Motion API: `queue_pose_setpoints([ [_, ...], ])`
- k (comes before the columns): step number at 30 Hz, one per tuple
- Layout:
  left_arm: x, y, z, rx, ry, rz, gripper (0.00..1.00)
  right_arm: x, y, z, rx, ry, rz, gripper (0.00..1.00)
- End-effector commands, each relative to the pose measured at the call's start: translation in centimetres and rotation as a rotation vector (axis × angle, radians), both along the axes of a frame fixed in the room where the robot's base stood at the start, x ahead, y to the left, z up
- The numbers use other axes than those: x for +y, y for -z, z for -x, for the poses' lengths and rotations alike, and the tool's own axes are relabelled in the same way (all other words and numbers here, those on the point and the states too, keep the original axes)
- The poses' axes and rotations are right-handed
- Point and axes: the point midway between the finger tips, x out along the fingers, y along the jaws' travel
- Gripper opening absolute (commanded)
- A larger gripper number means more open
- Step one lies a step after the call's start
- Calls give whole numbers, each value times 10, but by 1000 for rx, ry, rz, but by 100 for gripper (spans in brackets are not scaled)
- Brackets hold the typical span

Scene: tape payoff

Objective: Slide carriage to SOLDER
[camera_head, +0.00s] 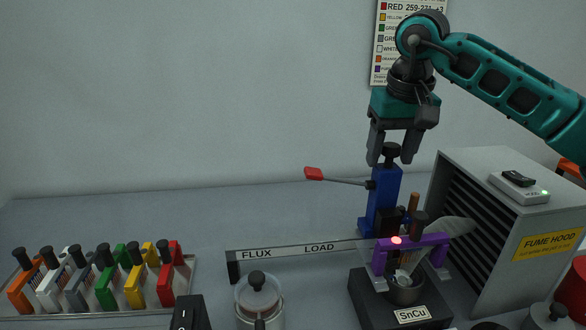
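The carriage is a blue upright post (385,200) with a black knob on top (391,152) and a red-tipped lever (314,174) pointing left. It stands at the right end of the visible rail (290,252), whose labels read FLUX and LOAD; no SOLDER label is readable. A purple holder (440,244) is in front of the post, above the solder pot (406,293) on a block marked SnCu. My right gripper (391,160) points down with its fingers apart on either side of the knob; I cannot tell whether they touch it. My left gripper is not in view.
A grey fume hood (478,230) stands close to the right of the post. A rack (190,268) with several coloured holders is at left. A lidded metal jar (258,300) stands in front of the rail. The bench behind the rail at left is clear.

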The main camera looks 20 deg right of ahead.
Motion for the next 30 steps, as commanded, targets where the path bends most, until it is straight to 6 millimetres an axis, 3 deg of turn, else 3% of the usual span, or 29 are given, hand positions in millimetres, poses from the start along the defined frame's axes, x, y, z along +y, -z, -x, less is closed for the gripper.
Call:
queue_pose_setpoints([
  [10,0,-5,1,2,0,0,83,0,-5,0,2,0,-1,57],
  [30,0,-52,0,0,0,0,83,0,-57,0,2,-1,0,57],
])
